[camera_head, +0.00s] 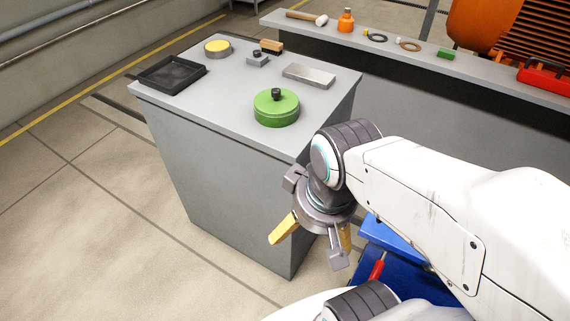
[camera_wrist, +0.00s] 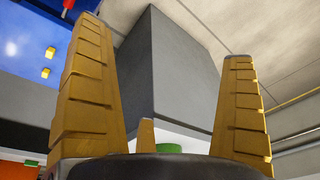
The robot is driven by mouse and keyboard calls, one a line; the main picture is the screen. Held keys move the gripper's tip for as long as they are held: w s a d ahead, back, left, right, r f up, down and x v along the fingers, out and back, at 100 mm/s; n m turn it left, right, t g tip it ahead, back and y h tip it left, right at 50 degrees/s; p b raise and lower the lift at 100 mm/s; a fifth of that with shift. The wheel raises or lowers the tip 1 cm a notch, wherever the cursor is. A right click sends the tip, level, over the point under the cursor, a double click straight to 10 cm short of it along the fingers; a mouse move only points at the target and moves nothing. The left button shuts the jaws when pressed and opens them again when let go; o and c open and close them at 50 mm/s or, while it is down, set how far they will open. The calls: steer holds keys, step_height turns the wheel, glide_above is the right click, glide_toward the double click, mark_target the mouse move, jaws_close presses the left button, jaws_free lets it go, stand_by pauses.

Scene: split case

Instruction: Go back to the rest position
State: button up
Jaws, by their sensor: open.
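My gripper (camera_head: 310,240) hangs at the near right corner of the grey cabinet, below the level of its top, beside its side face. Its yellow fingers are spread apart with nothing between them. In the wrist view the fingers of my gripper (camera_wrist: 180,100) stand wide apart, with the dark corner of the cabinet (camera_wrist: 175,60) behind them. On the cabinet (camera_head: 235,160) sits a round green lidded part (camera_head: 276,108) with a black knob. A sliver of green (camera_wrist: 169,148) also shows low in the wrist view.
A long bench (camera_head: 420,70) with tools stands behind. Open floor (camera_head: 80,200) lies left.

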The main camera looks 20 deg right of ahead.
steer(key=shift+r, duration=0.1)
steer(key=w+p+v, duration=0.3)
steer(key=p+v, duration=0.9)
steer(key=v, duration=0.1)
steer(key=shift+r+t+p, duration=0.3)
steer(key=shift+r+t, duration=0.1)
steer(key=shift+r, duration=0.05)
steer(key=shift+s, duration=0.15)
